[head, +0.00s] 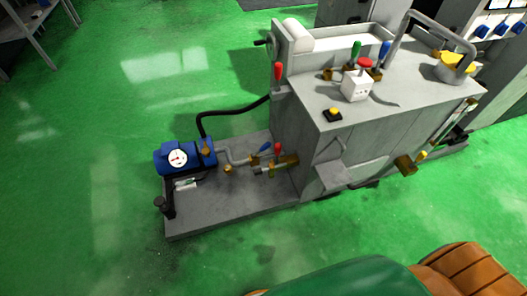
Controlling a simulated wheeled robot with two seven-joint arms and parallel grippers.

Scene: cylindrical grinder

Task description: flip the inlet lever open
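The grey grinder (345,127) stands right of centre on a low base plate (222,208). Several valve levers show, and I cannot tell which is the inlet lever. A blue lever (265,147) and a red lever (278,149) sit on brass fittings on the pipe beside the blue pump (193,155). On the machine's top are a green lever (356,48) and a blue lever (384,52), both upright. A red lever (278,75) stands at the machine's left side. A yellow-tipped lever (422,155) is at the front right. Neither gripper is in view.
A black hose (232,112) arches from pump to machine. A grey bent pipe (430,22) rises at the back right. The green floor (90,130) is clear at left.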

